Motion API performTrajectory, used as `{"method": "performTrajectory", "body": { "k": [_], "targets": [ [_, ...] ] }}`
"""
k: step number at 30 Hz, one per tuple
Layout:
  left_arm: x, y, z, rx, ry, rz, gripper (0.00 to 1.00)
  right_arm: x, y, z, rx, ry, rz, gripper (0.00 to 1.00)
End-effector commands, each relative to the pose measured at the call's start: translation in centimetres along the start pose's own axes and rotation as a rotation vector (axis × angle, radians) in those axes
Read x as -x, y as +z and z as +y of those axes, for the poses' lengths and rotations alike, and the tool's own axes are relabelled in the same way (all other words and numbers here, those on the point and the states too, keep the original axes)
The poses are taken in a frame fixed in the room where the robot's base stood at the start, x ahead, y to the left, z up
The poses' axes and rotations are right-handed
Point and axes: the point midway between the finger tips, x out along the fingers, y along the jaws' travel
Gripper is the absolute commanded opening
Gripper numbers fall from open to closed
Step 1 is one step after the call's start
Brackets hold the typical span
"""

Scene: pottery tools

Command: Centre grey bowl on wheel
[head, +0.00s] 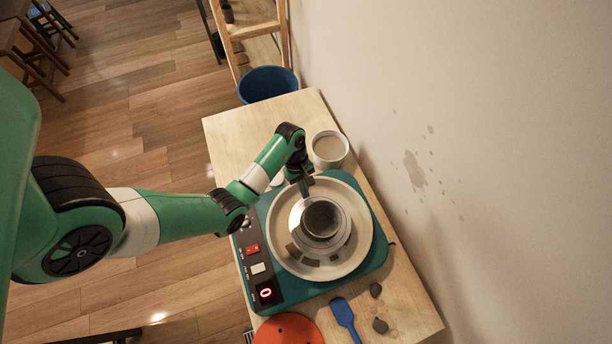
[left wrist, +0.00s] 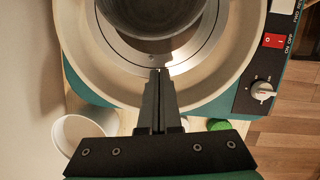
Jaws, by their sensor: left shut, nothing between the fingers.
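The dark grey bowl (head: 321,218) stands on the metal wheel head (head: 346,236) inside the pale splash pan (head: 362,262) of the teal pottery wheel. In the head view it looks close to the middle of the wheel head; I cannot tell whether it is exactly centred. My left gripper (head: 306,190) reaches over the pan's far rim. In the left wrist view the left gripper (left wrist: 160,72) is shut and empty, its tips over the wheel head's edge, just short of the bowl (left wrist: 150,15). My right gripper is out of view.
A white cup (head: 330,150) of murky liquid stands behind the wheel. The control panel (head: 259,270) is on the left. A wall borders the right.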

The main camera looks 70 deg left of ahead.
Motion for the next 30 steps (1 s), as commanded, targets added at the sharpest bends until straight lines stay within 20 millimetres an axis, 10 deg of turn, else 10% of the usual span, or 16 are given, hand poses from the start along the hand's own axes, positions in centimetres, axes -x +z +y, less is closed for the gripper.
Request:
{"method": "performTrajectory", "body": {
  "k": [10,30],
  "targets": [
    [9.2,0.2,0.0,0.001,0.001,0.0,0.0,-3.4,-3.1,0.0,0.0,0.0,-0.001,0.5],
    [9.8,0.1,0.0,0.227,0.0,-0.002,0.0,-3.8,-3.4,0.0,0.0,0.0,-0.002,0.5]
  ]
}}
